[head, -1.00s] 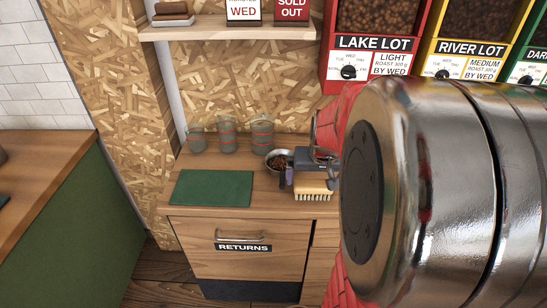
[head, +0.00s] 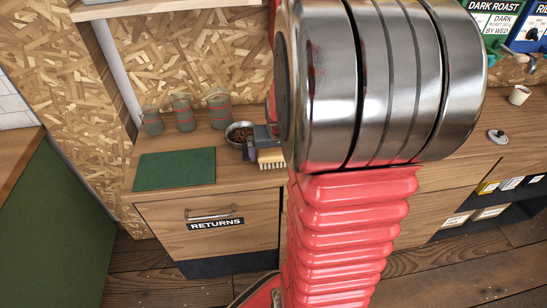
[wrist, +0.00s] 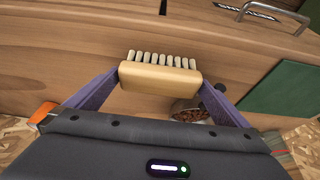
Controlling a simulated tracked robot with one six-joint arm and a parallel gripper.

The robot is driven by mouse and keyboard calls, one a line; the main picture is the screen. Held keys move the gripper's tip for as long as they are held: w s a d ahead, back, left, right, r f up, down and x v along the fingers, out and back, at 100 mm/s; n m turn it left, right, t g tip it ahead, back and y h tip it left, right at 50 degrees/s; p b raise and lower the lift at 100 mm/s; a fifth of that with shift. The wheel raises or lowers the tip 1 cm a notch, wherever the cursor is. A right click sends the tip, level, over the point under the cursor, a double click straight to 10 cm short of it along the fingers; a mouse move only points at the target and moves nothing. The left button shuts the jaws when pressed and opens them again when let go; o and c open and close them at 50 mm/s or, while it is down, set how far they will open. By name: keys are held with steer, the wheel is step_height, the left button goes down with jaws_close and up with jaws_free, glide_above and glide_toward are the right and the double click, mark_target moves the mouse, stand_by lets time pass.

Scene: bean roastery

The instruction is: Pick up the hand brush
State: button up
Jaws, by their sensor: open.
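The hand brush (head: 270,158), with a pale wooden block and light bristles, is at the counter's front edge, right of the green mat. In the wrist view the brush (wrist: 160,77) lies across the space between the two purple fingers of my gripper (wrist: 161,84). The fingers are open, one near each end of the block; I cannot tell whether either touches it. In the head view my gripper (head: 250,149) is at the brush, mostly hidden behind my arm.
A metal bowl of beans (head: 236,129) stands close behind and left of the brush; it also shows in the wrist view (wrist: 190,113). A green mat (head: 174,170) lies to the left. Several glass cups (head: 185,113) stand behind. A drawer handle (head: 210,214) juts from the front below.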

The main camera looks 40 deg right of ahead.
mark_target(276, 151)
steer(key=shift+c, duration=0.4)
steer(key=c, duration=0.8)
step_height(276, 151, up, 10)
steer(key=shift+r, duration=0.1)
stand_by(0.4)
stand_by(0.3)
steer(key=o, duration=0.5)
steer(key=c, duration=0.3)
